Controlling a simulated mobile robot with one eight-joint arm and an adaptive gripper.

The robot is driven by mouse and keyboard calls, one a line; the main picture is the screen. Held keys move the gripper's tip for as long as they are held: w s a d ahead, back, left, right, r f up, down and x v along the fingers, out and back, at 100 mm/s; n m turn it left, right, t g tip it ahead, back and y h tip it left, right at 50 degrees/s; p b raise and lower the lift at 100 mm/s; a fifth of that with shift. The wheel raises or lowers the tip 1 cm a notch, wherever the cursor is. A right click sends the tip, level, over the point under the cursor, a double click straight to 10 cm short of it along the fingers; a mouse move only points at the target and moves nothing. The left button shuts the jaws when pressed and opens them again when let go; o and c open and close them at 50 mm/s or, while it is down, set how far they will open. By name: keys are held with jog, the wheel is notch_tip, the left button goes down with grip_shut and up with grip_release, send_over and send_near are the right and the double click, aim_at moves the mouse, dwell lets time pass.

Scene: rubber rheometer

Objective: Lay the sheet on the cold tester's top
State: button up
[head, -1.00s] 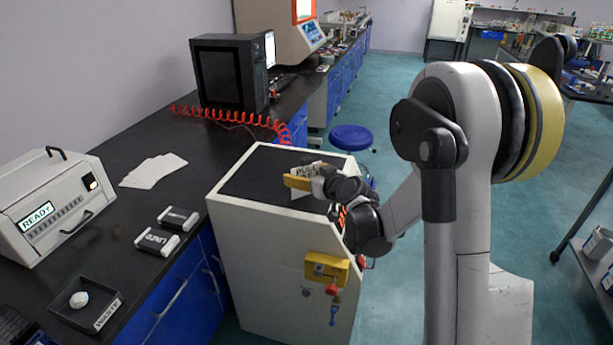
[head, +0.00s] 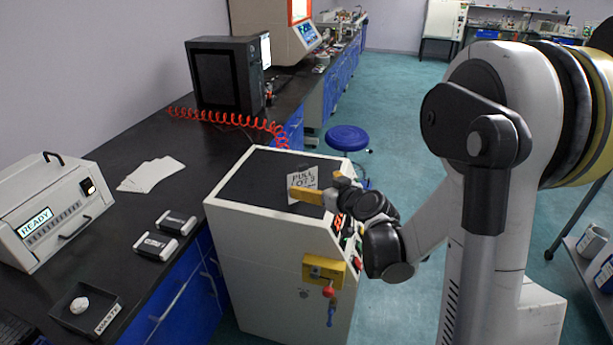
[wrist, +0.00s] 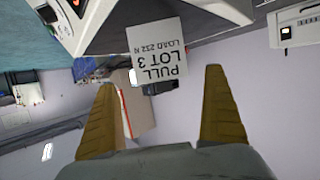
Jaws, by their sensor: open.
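A small white sheet (head: 301,180) printed "PULL LOT 3" stands nearly upright over the dark top of the white tester cabinet (head: 228,182). Whether its lower edge touches the top cannot be told. My gripper (head: 300,195) has yellow fingers and is just in front of the sheet, hiding its lower part. In the wrist view my gripper (wrist: 160,78) is open, and the sheet (wrist: 156,65) shows between and beyond the fingertips with a gap on both sides. The cabinet's edge (wrist: 150,35) shows behind the sheet.
The black bench on the left holds a white "READY" device (head: 45,215), a fan of white sheets (head: 150,174), two small blocks (head: 166,233), a waste tray (head: 85,312) and a computer tower (head: 225,75). A red coiled hose (head: 215,117) runs behind the cabinet. A blue stool (head: 347,138) stands beyond.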

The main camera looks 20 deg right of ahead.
jog(key=s+a+r+g, duration=0.2)
jog(key=s+a+r, duration=0.15)
jog(key=s, duration=0.25)
jog(key=s+a+r+g, duration=0.1)
jog(key=s+a+r, duration=0.1)
jog(key=s+a, duration=0.35)
jog(key=s+d+m+g+h, duration=0.1)
jog(key=s+g+h, duration=0.1)
jog(key=s, duration=1.5)
jog(key=shift+f+m+g+p, duration=0.15)
jog(key=shift+m+g+p, duration=0.2)
jog(key=shift+g, duration=0.55)
